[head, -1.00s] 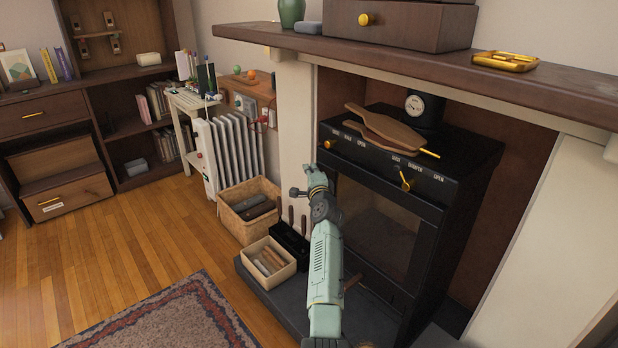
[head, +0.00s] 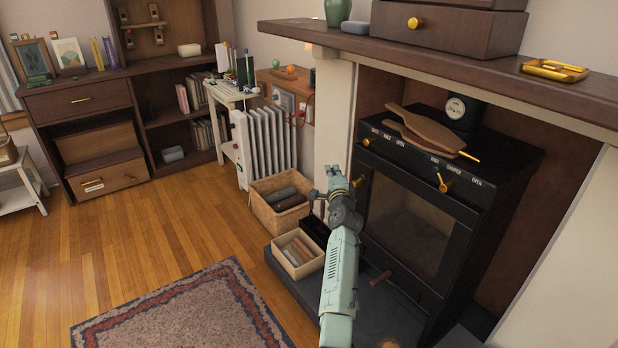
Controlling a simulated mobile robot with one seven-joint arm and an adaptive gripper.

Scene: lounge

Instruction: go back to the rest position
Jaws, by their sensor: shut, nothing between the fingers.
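My arm reaches up from the bottom middle of the head view, in front of the black stove. The fingers are too small to make out in detail.
The black stove (head: 420,225) stands close right of my arm, under a wooden mantel (head: 440,62). A wicker basket (head: 268,213) and a light box (head: 287,262) are just left of my arm. A white radiator (head: 262,145) stands behind. The wooden floor (head: 130,240) at left is clear.

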